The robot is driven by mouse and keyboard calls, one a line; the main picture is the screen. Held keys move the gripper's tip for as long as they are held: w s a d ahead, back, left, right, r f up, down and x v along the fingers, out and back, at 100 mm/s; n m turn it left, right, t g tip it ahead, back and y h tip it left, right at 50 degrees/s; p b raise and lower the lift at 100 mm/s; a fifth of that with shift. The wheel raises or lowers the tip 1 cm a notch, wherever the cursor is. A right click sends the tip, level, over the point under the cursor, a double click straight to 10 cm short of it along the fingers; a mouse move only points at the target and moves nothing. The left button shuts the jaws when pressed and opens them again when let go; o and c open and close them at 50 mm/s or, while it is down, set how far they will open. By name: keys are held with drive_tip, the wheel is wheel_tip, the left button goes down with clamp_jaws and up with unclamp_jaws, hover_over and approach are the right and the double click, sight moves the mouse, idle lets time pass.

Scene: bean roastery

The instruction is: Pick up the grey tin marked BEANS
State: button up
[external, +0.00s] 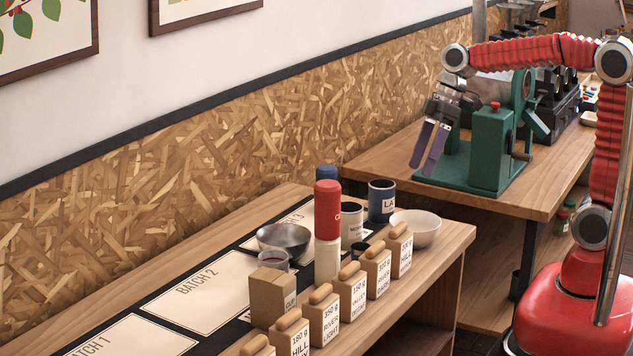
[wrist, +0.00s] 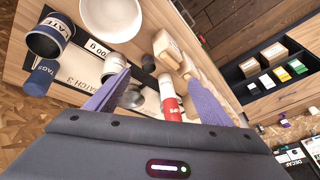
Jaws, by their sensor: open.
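I cannot read the word BEANS on any tin. A small grey tin (external: 352,220) with a pale label, its lettering unclear, stands on the near bench behind the red-topped bottle. A dark blue tin (external: 381,203) with a label starting "LA" stands right of it; it also shows in the wrist view (wrist: 48,36). My gripper (external: 423,168) is open and empty, pointing down, above and to the right of these tins. In the wrist view its two purple fingers (wrist: 158,78) are spread apart with the bench items beyond them.
A white bowl (external: 415,227) stands at the bench's right end, also in the wrist view (wrist: 112,18). A red-topped bottle (external: 327,212), a metal bowl (external: 284,238) and a row of labelled blocks (external: 351,291) crowd the bench. A green machine (external: 490,150) is beside my gripper.

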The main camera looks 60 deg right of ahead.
drive_tip(key=w+a+f+n+g+y, duration=0.35)
drive_tip(key=w+a+n, duration=0.35)
drive_tip(key=w+a, duration=0.55)
drive_tip(key=n+g+y, duration=0.1)
drive_tip(key=n+y, duration=0.3)
drive_tip(key=n, duration=0.1)
approach(279, 253)
drive_tip(key=shift+d, duration=0.7)
drive_tip(key=shift+w+a+f, duration=0.2)
drive_tip(key=shift+a+f, duration=0.05)
drive_tip(key=shift+a, duration=0.25)
drive_tip(key=x, duration=0.8)
drive_tip(key=shift+s+a, duration=0.1)
drive_tip(key=shift+a, duration=0.05)
drive_tip(key=shift+a, duration=0.1)
drive_tip(key=shift+x, duration=2.65)
drive_tip(key=shift+s, duration=0.1)
